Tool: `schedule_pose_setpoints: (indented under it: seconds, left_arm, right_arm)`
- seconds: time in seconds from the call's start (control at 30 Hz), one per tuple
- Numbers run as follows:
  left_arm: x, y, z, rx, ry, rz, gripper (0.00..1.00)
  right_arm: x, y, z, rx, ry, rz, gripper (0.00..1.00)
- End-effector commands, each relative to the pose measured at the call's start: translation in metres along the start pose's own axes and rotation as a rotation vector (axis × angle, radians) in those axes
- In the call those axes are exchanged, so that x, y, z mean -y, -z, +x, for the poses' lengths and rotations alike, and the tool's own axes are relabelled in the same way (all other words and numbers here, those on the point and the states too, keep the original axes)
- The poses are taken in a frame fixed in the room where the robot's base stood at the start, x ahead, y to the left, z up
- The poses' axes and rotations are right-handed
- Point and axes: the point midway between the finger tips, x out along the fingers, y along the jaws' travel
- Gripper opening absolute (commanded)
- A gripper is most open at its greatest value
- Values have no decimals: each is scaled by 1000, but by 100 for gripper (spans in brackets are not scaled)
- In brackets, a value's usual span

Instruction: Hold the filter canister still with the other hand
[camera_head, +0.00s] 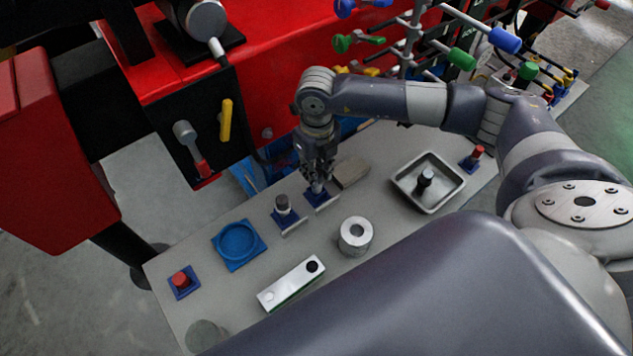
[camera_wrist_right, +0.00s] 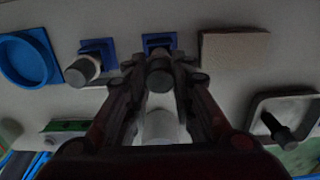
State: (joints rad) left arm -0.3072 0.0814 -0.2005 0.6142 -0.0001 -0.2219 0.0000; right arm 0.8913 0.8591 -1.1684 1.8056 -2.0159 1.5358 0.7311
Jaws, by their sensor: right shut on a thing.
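My right gripper (camera_head: 318,186) reaches down to the table from the back. It is shut on a small dark-topped cylinder (camera_wrist_right: 160,78) at a blue holder (camera_wrist_right: 158,41). The fingers hide most of this cylinder in the head view, and I cannot tell if it is seated in the holder. A similar grey-capped cylinder (camera_head: 283,203) stands in the blue holder just left of it. A thick silver cylinder with a hole in its top (camera_head: 355,236) stands free in front of the gripper. No label shows which one is the filter canister. My left gripper is not in view.
A blue round dish (camera_head: 238,244) and a red button (camera_head: 181,281) lie to the left. A silver bar block (camera_head: 291,284) lies in front. A brown block (camera_head: 350,172) is right beside the gripper, and a metal tray (camera_head: 429,181) stands farther right. Red machinery (camera_head: 270,60) borders the back.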

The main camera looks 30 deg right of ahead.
Motion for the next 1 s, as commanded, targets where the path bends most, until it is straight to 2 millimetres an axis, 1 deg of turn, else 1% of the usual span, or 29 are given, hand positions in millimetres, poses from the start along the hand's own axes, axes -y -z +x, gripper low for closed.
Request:
schedule_pose_setpoints:
  seconds: [0.03, 0.4, 0.7, 1.0]
  left_arm:
    - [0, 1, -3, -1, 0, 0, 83]
    - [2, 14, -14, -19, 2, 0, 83]
    - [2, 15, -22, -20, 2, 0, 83]
    - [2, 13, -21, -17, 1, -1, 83]
  right_arm:
    - [0, 0, -5, 1, 0, 0, 0]
    - [0, 0, -23, 0, 0, 0, 0]
    - [0, 0, -37, 0, 0, 1, 0]
    - [0, 0, -38, 0, 0, 0, 0]
